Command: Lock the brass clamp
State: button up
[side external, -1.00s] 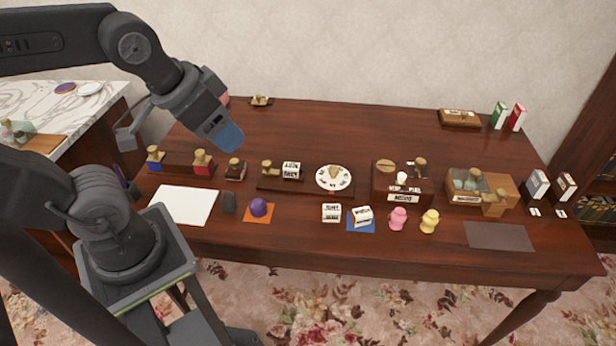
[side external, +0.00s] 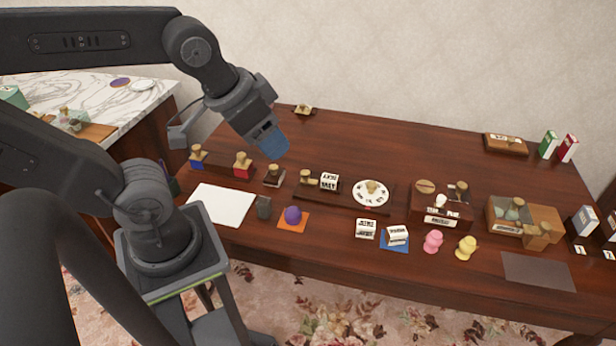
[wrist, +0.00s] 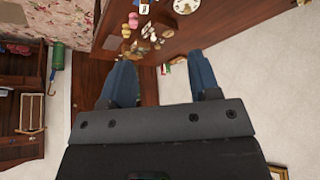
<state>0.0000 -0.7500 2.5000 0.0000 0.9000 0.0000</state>
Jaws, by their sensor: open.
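My gripper (side external: 274,144) is open and empty, held above the back left part of the desk. In the wrist view its two blue fingers stand wide apart (wrist: 161,62) with nothing between them. A small brass piece (side external: 303,110) on a dark base sits at the desk's back edge, beyond my gripper. A wooden rail (side external: 345,198) with a brass-coloured knob (side external: 306,177) and a white lettered block (side external: 329,182) lies at mid-desk, right of and below my gripper in the picture. I cannot tell which of these brass parts is the clamp. My gripper touches none of them.
Blue and red stamps (side external: 243,165), a white dial (side external: 371,193), a labelled wooden box (side external: 442,208) and a glass-topped box (side external: 510,212) line the desk (side external: 400,150). Pink (side external: 433,241) and yellow (side external: 466,247) figures stand near the front. The desk's back middle is clear.

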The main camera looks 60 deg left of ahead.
jog(key=shift+w+a, duration=0.2)
jog(key=shift+w, duration=0.05)
jog(key=c, duration=0.3)
jog(key=w+a+n, duration=0.2)
jog(key=w+a+f+n+g, duration=0.1)
jog(key=w+a+n, duration=0.1)
jog(key=w+n, duration=0.1)
jog(key=w+a+f+n+g, duration=0.1)
jog(key=w+a+n, duration=0.1)
jog(key=w, duration=0.1)
jog(key=shift+a+f, duration=0.15)
jog(key=shift+f, duration=0.05)
grip_shut()
jog(key=w+a+f+n+h, duration=0.2)
jog(key=a+f+n, duration=0.6)
jog(key=a, duration=0.4)
jog(key=w+a+f+n+g+h, duration=0.1)
jog(key=w+a+f+n, duration=0.1)
jog(key=a+f+n, duration=0.7)
jog(key=a+f, duration=0.1)
jog(key=a, duration=0.2)
jog(key=shift+w+h, duration=0.2)
jog(key=shift+h, duration=0.2)
